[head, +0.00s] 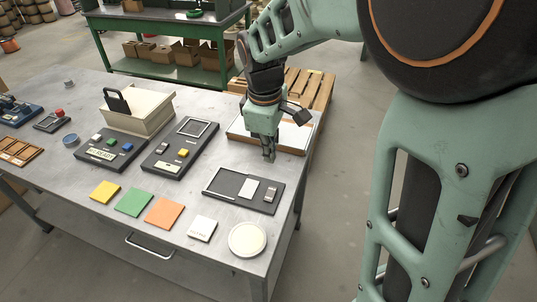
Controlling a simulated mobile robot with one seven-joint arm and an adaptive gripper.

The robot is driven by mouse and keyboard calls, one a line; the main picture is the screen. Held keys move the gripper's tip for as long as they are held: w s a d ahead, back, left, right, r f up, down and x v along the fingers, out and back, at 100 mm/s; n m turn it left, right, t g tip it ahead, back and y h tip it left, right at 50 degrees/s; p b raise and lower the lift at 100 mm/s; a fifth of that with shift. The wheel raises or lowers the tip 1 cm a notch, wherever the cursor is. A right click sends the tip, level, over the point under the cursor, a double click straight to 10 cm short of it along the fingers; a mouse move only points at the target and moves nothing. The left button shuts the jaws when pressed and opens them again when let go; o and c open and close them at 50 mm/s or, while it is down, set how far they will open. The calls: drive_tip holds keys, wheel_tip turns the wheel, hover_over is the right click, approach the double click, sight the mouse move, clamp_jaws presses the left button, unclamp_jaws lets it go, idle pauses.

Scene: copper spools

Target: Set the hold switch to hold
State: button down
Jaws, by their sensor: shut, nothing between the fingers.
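My gripper (268,157) points down with its fingers together, just beyond the far edge of the dark right-hand panel (230,199). It looks empty. That panel carries a pale plate (248,188) and a small switch-like part (270,194) with a light surround, at its right half. I cannot read any label, so I cannot tell which control is the hold switch or how it is set. A middle dark panel (160,160) has a yellow button (183,153) and a framed window. A left dark panel (92,154) has white, green and blue buttons.
The grey metal table (165,250) holds yellow, green, orange and white squares and a round cream disc (247,239) near its front. A tray with a wooden rim (240,137) lies behind my gripper. A cream box (135,118) stands behind the left panels.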

sight(272, 190)
drive_tip(key=f, duration=0.4)
drive_tip(key=w+f, duration=0.1)
drive_tip(key=f, duration=0.9)
drive_tip(key=shift+w+d, duration=0.35)
drive_tip(key=shift+w, duration=0.05)
drive_tip(key=shift+w, duration=0.1)
drive_tip(key=shift+w+d+f+g, duration=0.1)
drive_tip(key=shift+w+f+g, duration=0.05)
drive_tip(key=shift+f+g, duration=0.25)
drive_tip(key=shift+s+r, duration=0.15)
drive_tip(key=shift+s, duration=0.1)
drive_tip(key=shift+s+a+r, duration=0.15)
drive_tip(key=shift+s+a, duration=0.15)
drive_tip(key=shift+s, duration=0.25)
drive_tip(key=shift+p, duration=0.3)
